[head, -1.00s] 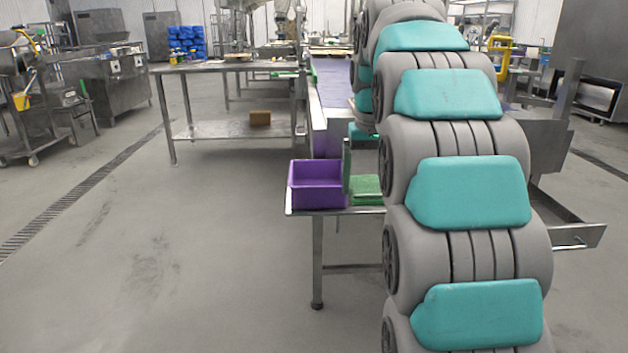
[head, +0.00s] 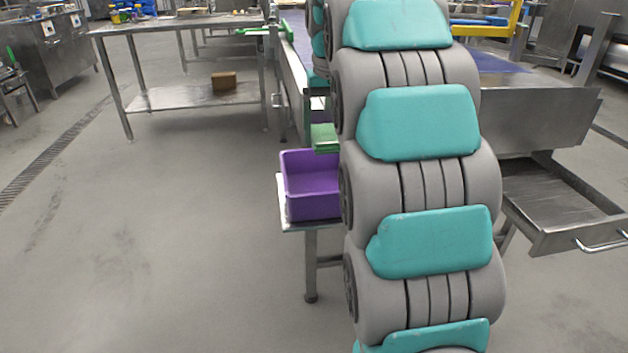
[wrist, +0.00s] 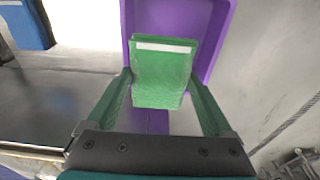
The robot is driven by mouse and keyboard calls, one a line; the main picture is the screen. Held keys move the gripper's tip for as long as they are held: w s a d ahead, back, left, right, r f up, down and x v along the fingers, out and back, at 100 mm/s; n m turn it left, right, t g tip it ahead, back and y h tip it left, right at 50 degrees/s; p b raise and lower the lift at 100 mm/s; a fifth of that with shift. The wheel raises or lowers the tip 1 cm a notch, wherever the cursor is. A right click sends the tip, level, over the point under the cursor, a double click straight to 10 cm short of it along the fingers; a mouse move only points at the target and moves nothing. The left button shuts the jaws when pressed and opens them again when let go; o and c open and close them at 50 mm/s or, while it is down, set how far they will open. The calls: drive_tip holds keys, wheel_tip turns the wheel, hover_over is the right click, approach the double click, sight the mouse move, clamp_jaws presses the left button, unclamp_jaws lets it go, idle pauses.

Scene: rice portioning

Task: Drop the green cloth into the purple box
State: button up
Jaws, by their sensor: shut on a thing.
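The green cloth (wrist: 162,75) is a folded pad with a pale strip along one edge. In the wrist view my gripper (wrist: 162,88) is shut on it, with a green finger at each side. The purple box (wrist: 224,35) lies beyond and below the cloth in that view, which hides part of it. In the head view the purple box (head: 311,201) sits on a small side table, its inside partly seen. The green cloth (head: 325,138) shows above the box's back edge. My arm hides the right part of the box and most of the gripper.
The steel side table (head: 287,219) carries the box beside the conveyor. A steel work table (head: 165,24) with a brown box (head: 223,82) on its lower shelf stands at the back left. An open drawer (head: 560,205) juts out at the right. The floor at left is clear.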

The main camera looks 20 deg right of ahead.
drive_tip(key=shift+s+f, duration=0.15)
drive_tip(key=shift+f, duration=0.5)
drive_tip(key=shift+f+b, duration=0.75)
drive_tip(key=shift+f, duration=1.5)
drive_tip(key=o, duration=1.1)
drive_tip(key=shift+c, duration=0.2)
drive_tip(key=shift+s+a+r, duration=0.1)
drive_tip(key=shift+s+r, duration=0.1)
drive_tip(key=shift+r, duration=1.8)
drive_tip(key=shift+s+a+r, duration=0.1)
drive_tip(key=shift+s+r, duration=0.1)
drive_tip(key=shift+r, duration=1.75)
